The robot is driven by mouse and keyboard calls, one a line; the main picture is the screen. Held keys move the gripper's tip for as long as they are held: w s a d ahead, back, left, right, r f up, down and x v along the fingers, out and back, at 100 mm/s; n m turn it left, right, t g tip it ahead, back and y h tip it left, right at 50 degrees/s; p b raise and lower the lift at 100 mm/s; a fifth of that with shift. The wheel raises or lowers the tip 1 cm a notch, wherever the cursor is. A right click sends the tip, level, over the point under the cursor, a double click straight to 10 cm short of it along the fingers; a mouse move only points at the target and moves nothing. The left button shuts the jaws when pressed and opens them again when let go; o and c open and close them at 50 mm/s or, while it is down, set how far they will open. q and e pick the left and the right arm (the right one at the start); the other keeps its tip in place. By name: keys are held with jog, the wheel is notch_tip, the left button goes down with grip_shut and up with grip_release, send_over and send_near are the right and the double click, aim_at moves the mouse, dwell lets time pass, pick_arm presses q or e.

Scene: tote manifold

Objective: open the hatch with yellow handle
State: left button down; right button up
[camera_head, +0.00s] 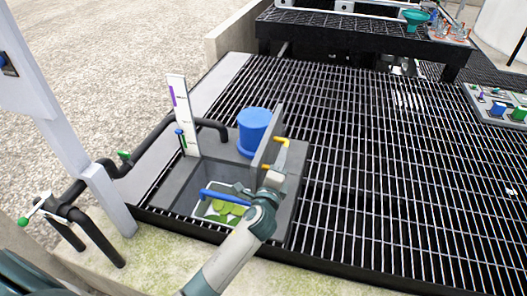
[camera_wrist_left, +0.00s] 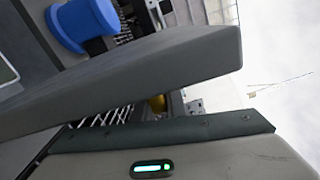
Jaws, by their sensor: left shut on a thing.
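The grey hatch lid (camera_head: 267,136) stands upright on edge beside the open grey box (camera_head: 181,184). Its yellow handle (camera_head: 282,140) is on the lid's right face. My left gripper (camera_head: 276,165) is at the handle, shut on it; the fingertips partly hide the grip. In the left wrist view the lid (camera_wrist_left: 140,78) crosses the picture as a thick grey panel, and a bit of the yellow handle (camera_wrist_left: 158,103) shows below it. My right gripper is not in view.
A blue cylinder (camera_head: 254,130) stands behind the box opening. Inside the box are a blue bar (camera_head: 222,196) and a tray with green pieces (camera_head: 226,210). A white gauge board (camera_head: 183,115) and black pipes (camera_head: 92,225) stand left. Open metal grating (camera_head: 380,190) lies right.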

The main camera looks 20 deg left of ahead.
pick_arm(q)
jog(key=shift+w+d+f+m, duration=0.15)
jog(key=shift+d+m, duration=0.1)
jog(key=shift+d, duration=0.3)
jog(key=shift+d+f+m, duration=0.1)
jog(key=shift+d+m, duration=0.1)
jog(key=shift+d, duration=0.4)
jog(key=shift+w+d+f+m, duration=0.15)
jog(key=shift+d+m, duration=0.1)
jog(key=shift+d, duration=0.3)
jog(key=shift+s, duration=0.1)
jog(key=c, duration=1.8)
grip_release()
